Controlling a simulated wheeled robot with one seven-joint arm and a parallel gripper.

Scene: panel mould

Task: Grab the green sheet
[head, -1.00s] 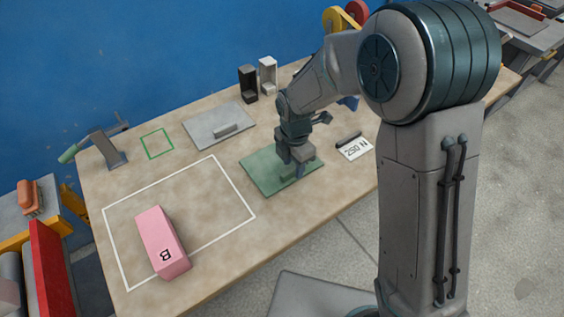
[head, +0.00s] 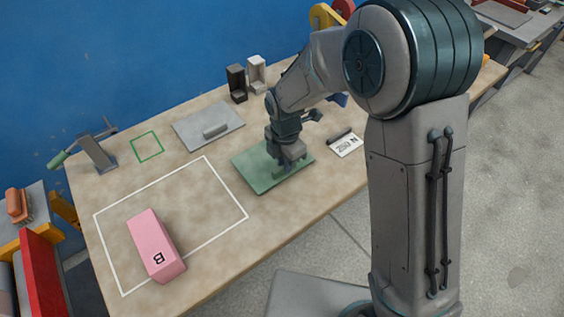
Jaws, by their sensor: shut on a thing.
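The green sheet (head: 254,179) is a flat square plate with a raised green handle near its middle. It is over the right half of the table in the head view; I cannot tell whether it touches the table top or is slightly raised. My gripper (head: 286,168) points down over it and is shut on the handle of the green sheet. My gripper and wrist hide part of the handle and the sheet's back edge.
A pink block (head: 155,246) marked B lies inside the white outline (head: 192,237) on the table (head: 95,190). A grey plate with a handle (head: 195,122), a small green outline (head: 147,146), a clamp-like tool (head: 97,152), two upright holders (head: 246,80) and a "250 N" card (head: 346,145) lie around.

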